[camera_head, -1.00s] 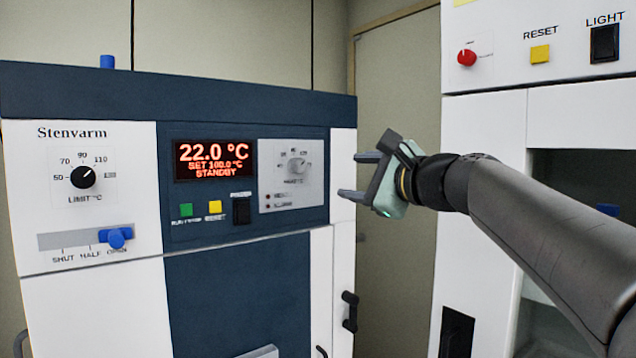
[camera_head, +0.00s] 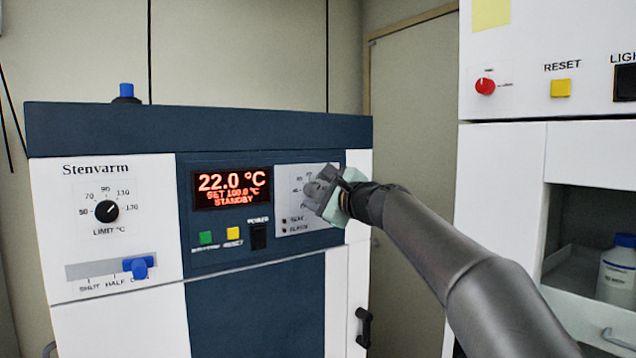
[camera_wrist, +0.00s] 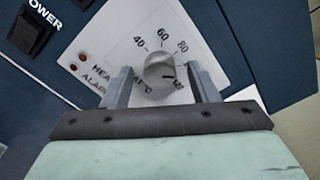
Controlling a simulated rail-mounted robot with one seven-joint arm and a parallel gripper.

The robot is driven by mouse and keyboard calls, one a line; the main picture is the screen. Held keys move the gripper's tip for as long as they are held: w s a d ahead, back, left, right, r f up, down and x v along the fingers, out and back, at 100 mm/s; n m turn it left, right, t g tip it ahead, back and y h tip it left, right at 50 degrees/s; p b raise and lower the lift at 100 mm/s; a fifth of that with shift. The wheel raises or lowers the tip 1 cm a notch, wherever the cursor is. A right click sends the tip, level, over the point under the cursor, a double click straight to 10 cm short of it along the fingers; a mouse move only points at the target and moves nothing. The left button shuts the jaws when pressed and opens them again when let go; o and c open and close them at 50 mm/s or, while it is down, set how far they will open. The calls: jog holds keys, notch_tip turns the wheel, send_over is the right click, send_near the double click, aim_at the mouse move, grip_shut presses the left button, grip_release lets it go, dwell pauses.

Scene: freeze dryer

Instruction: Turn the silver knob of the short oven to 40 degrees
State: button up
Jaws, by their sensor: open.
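The short oven (camera_head: 75,245) has a blue and white front, and its display (camera_head: 232,187) reads 22.0 °C, SET 100.0 °C, STANDBY. Its silver knob (camera_wrist: 158,68) sits on a light dial plate (camera_wrist: 110,45) with 40, 60 and 80 marked. The knob's dark mark points to the lower right, towards the top end of the scale. My gripper (camera_head: 312,190) is open at the dial plate and hides the knob in the head view. In the wrist view my gripper (camera_wrist: 161,80) has one finger on each side of the knob, with gaps visible.
A black limit knob (camera_head: 106,211), a blue slider (camera_head: 139,268), green (camera_head: 206,238) and yellow (camera_head: 233,233) buttons and a black power switch (camera_head: 258,237) are left of the dial. A white cabinet (camera_head: 500,180) with a red knob (camera_head: 485,86) stands on the right.

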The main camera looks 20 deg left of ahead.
jog(key=shift+w+a, duration=0.2)
jog(key=shift+a, duration=0.15)
jog(key=c, duration=1)
